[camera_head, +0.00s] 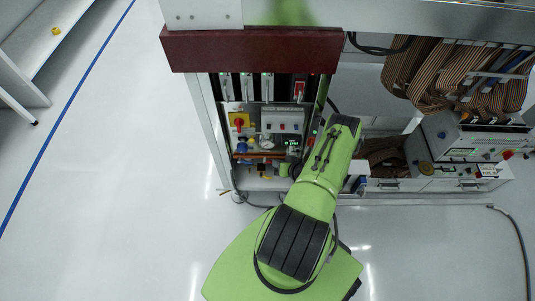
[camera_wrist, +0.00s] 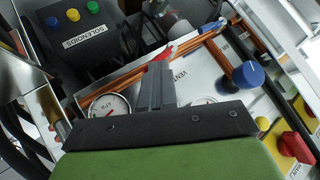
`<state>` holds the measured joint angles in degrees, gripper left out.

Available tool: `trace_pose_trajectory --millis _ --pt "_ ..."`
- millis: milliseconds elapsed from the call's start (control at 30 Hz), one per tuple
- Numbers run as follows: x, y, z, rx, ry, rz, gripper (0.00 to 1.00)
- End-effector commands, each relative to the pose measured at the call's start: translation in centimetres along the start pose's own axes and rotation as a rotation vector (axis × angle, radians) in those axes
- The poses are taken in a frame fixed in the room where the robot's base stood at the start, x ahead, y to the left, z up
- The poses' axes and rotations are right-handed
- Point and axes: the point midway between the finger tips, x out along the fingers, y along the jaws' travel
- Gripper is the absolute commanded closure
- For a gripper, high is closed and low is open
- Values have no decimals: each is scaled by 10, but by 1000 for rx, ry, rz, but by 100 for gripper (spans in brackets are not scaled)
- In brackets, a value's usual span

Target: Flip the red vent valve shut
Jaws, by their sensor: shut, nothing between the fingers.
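In the wrist view my gripper (camera_wrist: 158,70) is shut and empty, its dark fingers pressed together in front of the panel. A red lever (camera_wrist: 165,51), which looks like the vent valve handle, lies just beyond the fingertips along the copper pipes (camera_wrist: 205,42). The fingers hide part of it, and I cannot tell whether they touch it. A VENT label (camera_wrist: 181,77) is on the white panel just right of the fingers. In the head view my green arm reaches to the cabinet's lower panel, and the lever cannot be made out clearly.
A pressure gauge (camera_wrist: 108,106) is left of my fingers. A blue knob (camera_wrist: 248,74) and a red knob (camera_wrist: 298,147) on yellow are to the right. A dark SOLENOIDS box (camera_wrist: 80,35) stands upper left. The open cabinet (camera_head: 200,110) has free floor to its left.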

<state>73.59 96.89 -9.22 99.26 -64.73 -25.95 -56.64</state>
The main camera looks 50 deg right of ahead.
Motion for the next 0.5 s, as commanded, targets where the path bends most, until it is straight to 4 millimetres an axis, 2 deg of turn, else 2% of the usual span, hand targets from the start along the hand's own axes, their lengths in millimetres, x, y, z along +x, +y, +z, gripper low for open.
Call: trace_pose_trajectory --millis 233,500 --pt "1 1 -2 -3 1 3 100" --pt "9 -7 2 -3 0 3 100"
